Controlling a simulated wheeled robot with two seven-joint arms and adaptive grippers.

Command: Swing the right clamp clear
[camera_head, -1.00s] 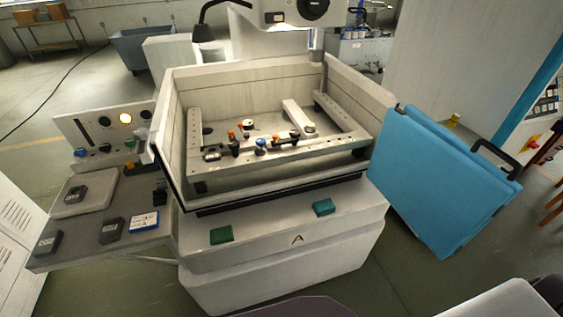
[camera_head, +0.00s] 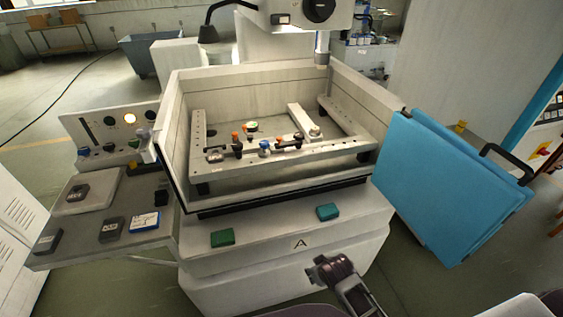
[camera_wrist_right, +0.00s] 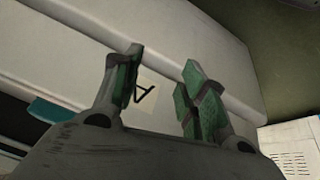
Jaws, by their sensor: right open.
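Inside the open machine tank, a frame of pale bars holds several small clamping parts. The rightmost dark clamp (camera_head: 289,143) has an orange tip and lies near the front bar. Left of it are a blue-topped part (camera_head: 264,148) and another dark clamp (camera_head: 238,147) with an orange top. My right gripper (camera_head: 320,270) is low in front of the machine base, well below and apart from the clamps. The right wrist view shows its two green-padded fingers (camera_wrist_right: 161,76) spread apart with nothing between them. My left gripper is not in view.
A machine head (camera_head: 322,50) hangs over the tank's back right. Green (camera_head: 222,238) and teal (camera_head: 328,211) blocks sit on the front ledge. A blue panel (camera_head: 440,185) stands at right.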

